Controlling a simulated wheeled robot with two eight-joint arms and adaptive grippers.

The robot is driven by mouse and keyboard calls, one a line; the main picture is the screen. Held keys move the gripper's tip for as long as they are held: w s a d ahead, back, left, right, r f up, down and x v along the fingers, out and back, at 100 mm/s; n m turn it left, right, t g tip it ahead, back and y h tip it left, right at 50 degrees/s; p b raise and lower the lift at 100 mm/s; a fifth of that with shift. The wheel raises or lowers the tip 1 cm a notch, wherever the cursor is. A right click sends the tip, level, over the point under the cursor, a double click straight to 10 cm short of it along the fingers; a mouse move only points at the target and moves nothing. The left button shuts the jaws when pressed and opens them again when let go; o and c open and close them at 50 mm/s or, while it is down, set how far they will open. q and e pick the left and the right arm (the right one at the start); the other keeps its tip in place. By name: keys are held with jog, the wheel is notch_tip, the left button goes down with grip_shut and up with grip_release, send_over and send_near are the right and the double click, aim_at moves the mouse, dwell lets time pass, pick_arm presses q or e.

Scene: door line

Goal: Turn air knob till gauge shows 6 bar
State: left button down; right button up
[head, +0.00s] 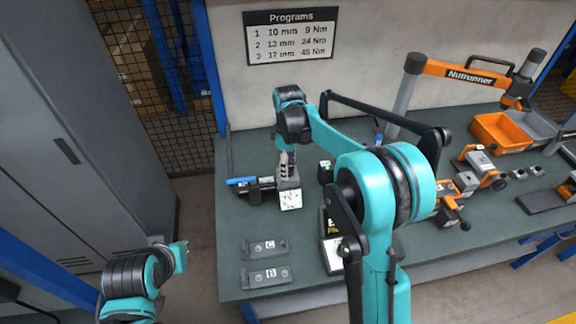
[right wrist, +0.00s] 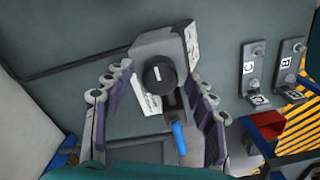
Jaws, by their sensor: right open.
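The air regulator is a grey block (head: 288,184) on the bench, with a white gauge face (head: 291,200) on its front; the reading is too small to make out. In the right wrist view its black round knob (right wrist: 157,75) has a white mark that stands nearly upright in the picture. The gauge (right wrist: 192,42) shows there only at a steep slant. My right gripper (right wrist: 155,105) is open, with its fingers spread on either side of the knob and apart from it. In the head view this gripper (head: 287,158) is above the block, partly hidden. My left gripper is not in view.
A blue lever (head: 241,181) on a black fitting sticks out left of the block. Plates marked C (head: 265,248) and B (head: 266,276) lie in front. An orange bin (head: 502,131) and nutrunner stand (head: 470,76) are at right. A grey cabinet (head: 75,140) stands left.

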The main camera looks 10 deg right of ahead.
jog(key=c, duration=1.2)
jog(key=shift+o, duration=0.2)
jog(key=shift+m, duration=0.3)
jog(key=m+p, duration=0.1)
jog(key=m, duration=0.2)
jog(key=shift+r+m, duration=0.1)
jog(key=shift+m, duration=0.2)
jog(key=m+p, duration=0.1)
jog(key=m, duration=0.3)
jog(key=shift+m+p, duration=0.3)
jog(key=m, duration=0.4)
jog(key=shift+m+p, duration=0.3)
jog(key=shift+p, duration=0.1)
jog(key=shift+a+m, duration=0.1)
jog(key=shift+m, duration=2.1)
jog(key=shift+p, duration=0.3)
